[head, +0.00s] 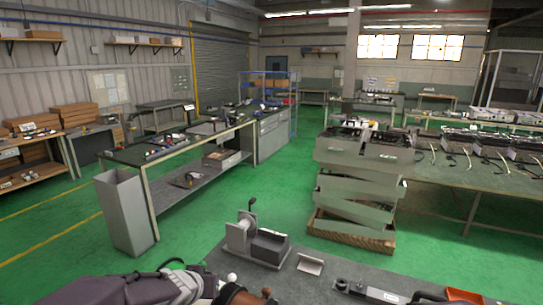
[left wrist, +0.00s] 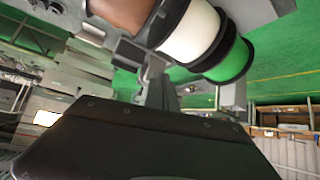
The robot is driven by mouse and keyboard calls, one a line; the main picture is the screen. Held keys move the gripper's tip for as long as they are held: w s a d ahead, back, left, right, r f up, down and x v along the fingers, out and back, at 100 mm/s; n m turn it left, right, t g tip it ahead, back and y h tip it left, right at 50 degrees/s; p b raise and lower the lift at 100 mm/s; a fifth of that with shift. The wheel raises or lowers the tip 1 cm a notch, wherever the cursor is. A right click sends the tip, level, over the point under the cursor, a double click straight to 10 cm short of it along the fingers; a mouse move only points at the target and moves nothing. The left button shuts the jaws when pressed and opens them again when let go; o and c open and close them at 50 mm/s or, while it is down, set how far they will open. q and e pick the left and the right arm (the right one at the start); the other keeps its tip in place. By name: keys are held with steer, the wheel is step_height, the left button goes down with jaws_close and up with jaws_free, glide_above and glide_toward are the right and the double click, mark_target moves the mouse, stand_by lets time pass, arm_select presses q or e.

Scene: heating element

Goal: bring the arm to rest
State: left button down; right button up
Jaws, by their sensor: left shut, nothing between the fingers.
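My left gripper (left wrist: 162,92) shows in the left wrist view behind its wide dark housing. It is shut and holds nothing. Thick rolls lie beyond it at the top: a brown one (left wrist: 122,12), a white one (left wrist: 187,36) and a green one (left wrist: 230,64). I see no contact between gripper and rolls. In the head view I cannot make out the left gripper clearly.
The near grey bench (head: 325,285) carries a grey device with a lever (head: 258,243), a small tray (head: 310,264) and a brown item (head: 240,297). Stacked grey trays (head: 352,188) stand on a wooden pallet behind it. Green floor (head: 195,220) lies open to the left.

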arm_select(q)
steer(key=s+f+g, duration=0.4)
steer(key=s+f, duration=0.1)
steer(key=s, duration=0.5)
steer(key=s+f+g, duration=0.4)
steer(key=s+f, duration=0.2)
steer(key=s, duration=0.4)
steer(key=shift+a, duration=0.35)
stand_by(0.3)
